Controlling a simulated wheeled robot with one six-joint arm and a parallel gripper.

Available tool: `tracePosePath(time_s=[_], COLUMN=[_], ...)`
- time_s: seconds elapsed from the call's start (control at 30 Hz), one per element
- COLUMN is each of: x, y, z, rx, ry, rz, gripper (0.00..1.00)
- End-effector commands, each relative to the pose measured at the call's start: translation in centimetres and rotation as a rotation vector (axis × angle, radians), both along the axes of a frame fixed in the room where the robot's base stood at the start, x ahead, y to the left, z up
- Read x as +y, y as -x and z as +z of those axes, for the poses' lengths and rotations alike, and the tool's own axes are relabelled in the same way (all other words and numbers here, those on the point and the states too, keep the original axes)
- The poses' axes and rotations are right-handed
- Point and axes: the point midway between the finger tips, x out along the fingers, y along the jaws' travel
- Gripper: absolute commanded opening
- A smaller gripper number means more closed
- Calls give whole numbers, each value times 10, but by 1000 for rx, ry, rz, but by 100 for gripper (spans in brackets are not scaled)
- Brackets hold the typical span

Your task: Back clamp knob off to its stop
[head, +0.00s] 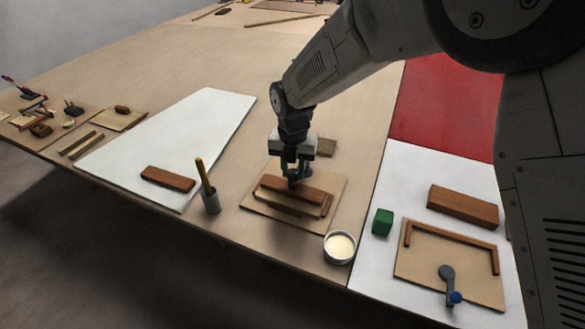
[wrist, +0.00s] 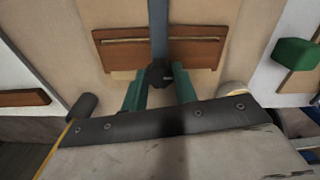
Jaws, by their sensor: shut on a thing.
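My gripper (head: 297,172) points down over a wooden base board (head: 252,203) in the middle of the bench. In the wrist view its two green fingers (wrist: 158,88) are closed around a dark clamp knob (wrist: 160,71). The knob sits on a blue-grey clamp arm (wrist: 158,28), which crosses over a reddish-brown wooden block (wrist: 116,50). The block (head: 290,187) lies on the board, beside a low wooden corner fence (head: 327,205). In the head view my gripper mostly hides the knob and clamp. I cannot tell whether the clamp touches the block.
A cup with a yellow stick (head: 211,201) and a bowl of pale stuff (head: 339,247) stand near the front edge. To the right are a green block (head: 382,222), a brown block (head: 463,206) and a second fixture with a blue-knobbed clamp (head: 449,281).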

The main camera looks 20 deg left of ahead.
Motion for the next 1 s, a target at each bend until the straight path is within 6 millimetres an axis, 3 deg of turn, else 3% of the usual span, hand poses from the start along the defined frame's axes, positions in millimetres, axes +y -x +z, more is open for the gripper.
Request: tracePosePath(time_s=[0.47,0.5,0.57,0.87,1.0], x=[1,1,1,0,1], y=[-2,-2,-1,-1,-1], z=[2,2,2,2,18], rx=[-5,-5,-4,-2,-4], ry=[-4,-4,-2,-1,-5], rz=[14,14,14,13,13], gripper=[6,37,50,50,50])
